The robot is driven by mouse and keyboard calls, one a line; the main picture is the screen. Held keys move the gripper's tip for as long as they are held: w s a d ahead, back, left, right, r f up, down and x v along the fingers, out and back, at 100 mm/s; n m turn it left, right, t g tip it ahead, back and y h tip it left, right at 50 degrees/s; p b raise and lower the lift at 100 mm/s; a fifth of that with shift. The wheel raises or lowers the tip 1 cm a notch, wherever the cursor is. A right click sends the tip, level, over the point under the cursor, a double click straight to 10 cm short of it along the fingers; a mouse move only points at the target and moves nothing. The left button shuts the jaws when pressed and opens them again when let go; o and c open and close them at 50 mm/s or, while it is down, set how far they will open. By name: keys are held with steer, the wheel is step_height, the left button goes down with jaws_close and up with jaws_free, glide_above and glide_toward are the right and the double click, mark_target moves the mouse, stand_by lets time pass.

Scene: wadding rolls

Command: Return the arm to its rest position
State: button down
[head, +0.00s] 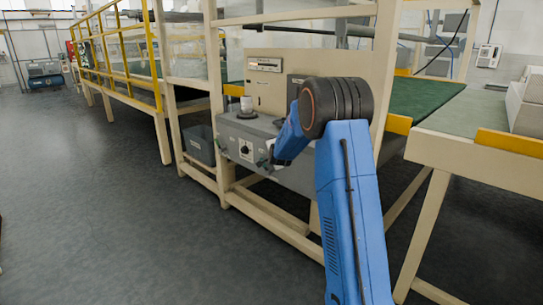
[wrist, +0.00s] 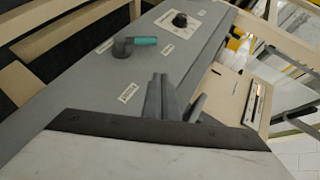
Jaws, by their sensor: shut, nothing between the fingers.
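My arm (head: 352,200) is blue with a dark round joint. It rises at the right of the head view and bends down toward a grey control box (head: 238,130). In the wrist view my gripper (wrist: 160,82) shows as two grey fingers close together, with nothing between them. They stand in front of the face of the grey box (wrist: 85,85). I cannot tell the gap to it. In the head view the fingers cannot be made out clearly near the box.
The box face carries a black knob (wrist: 180,19) and a teal-tipped handle (wrist: 143,42). A beige frame post (head: 216,100) stands left of my arm. A green-topped table (head: 480,125) is at right. The dark floor (head: 90,200) at left is clear.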

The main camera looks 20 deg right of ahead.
steer(key=s+a+r+n+g+y, duration=0.1)
steer(key=s+a+r+n, duration=0.3)
steer(key=s, duration=0.6)
steer(key=s+a+r+n+g+y, duration=0.1)
steer(key=s+a+r+n, duration=0.15)
steer(key=s+a, duration=0.55)
steer(key=s+a+r+n+g+y, duration=0.1)
steer(key=s+a+r+n, duration=0.25)
steer(key=s, duration=0.75)
steer(key=s+a+f+n+g, duration=0.1)
steer(key=s+a+f+n, duration=0.1)
steer(key=s, duration=1)
steer(key=s+a+f+n+g, duration=0.2)
steer(key=s+n, duration=0.1)
steer(key=s, duration=1)
steer(key=s+a+f+n+g+y, duration=0.1)
steer(key=s+a+f+n+g, duration=0.1)
steer(key=s, duration=1)
steer(key=shift+s+a+f+n, duration=0.2)
steer(key=shift+s+a+n, duration=0.1)
steer(key=shift+n, duration=0.3)
